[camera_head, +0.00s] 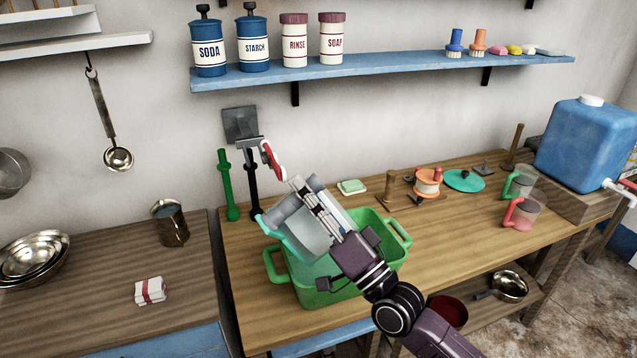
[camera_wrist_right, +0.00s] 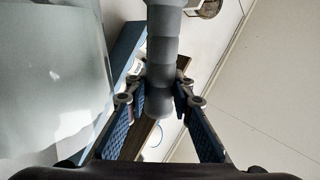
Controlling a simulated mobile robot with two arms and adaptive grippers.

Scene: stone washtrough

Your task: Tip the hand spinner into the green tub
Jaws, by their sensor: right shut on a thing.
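The hand spinner (camera_head: 303,233) is a translucent vessel with a teal rim and a grey handle. It is tilted over the green tub (camera_head: 275,266), with its rim toward the lower left. My right gripper (camera_head: 322,208) is shut on its grey handle and holds it above the tub. In the right wrist view, the handle (camera_wrist_right: 160,60) stands between the finger pads of the gripper (camera_wrist_right: 160,100), and the pale spinner body (camera_wrist_right: 55,80) fills the left. The tub stands on the wooden bench, partly hidden by the spinner and my arm. What is inside the spinner cannot be made out. My left gripper is out of view.
A soap dish (camera_head: 351,187), teal lid (camera_head: 463,180), mugs (camera_head: 522,213) and a blue water container (camera_head: 587,145) are to the right.

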